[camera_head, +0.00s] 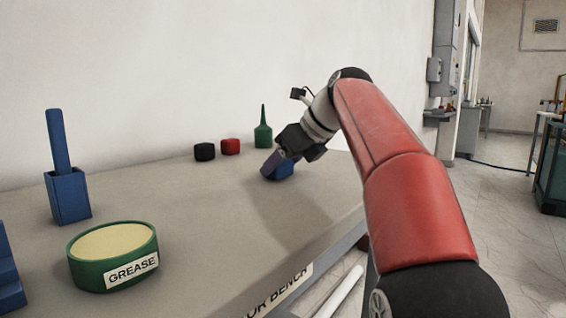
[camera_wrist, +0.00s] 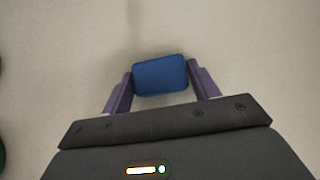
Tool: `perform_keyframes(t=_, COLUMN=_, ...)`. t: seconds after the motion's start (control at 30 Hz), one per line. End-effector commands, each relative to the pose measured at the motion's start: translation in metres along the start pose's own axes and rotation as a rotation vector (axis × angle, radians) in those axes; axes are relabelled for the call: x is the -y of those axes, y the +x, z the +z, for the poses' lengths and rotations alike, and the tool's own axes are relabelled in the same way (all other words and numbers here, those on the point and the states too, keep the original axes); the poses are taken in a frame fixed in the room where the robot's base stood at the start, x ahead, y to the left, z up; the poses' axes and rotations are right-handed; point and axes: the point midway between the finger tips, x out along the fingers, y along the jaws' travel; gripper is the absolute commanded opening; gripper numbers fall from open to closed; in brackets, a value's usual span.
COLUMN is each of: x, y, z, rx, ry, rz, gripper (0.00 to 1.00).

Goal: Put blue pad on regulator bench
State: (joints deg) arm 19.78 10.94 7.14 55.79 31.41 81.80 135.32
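The blue pad (camera_wrist: 160,75) is a small block with rounded corners, seen between the two purple fingers of my gripper (camera_wrist: 160,84) in the wrist view. The fingers lie close against its left and right sides, so my gripper looks shut on it. In the head view the pad (camera_head: 284,170) is partly hidden by my gripper (camera_head: 274,162), low at the far part of the bench. I cannot tell whether its underside touches the top. The grey bench (camera_head: 195,215) has a front label whose readable end is "OR BENCH".
A black lid (camera_head: 204,152), a red lid (camera_head: 230,147) and a green bottle (camera_head: 263,130) stand behind my gripper. A green grease tub (camera_head: 112,262) and a blue holder (camera_head: 68,195) with an upright blue bar are at left. The middle of the bench is clear.

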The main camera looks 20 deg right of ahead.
Motion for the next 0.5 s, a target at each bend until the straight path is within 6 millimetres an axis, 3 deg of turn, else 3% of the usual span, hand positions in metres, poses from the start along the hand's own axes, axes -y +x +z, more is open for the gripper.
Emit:
perform_keyframes(t=0.13, x=0.0001, y=-0.0001, z=0.0002, rx=0.0, ry=0.0, rz=0.0, gripper=0.77)
perform_keyframes(t=0.5, x=0.0006, y=-0.0082, z=0.0041, rx=0.001, ry=0.0, rz=-0.003, gripper=0.77)
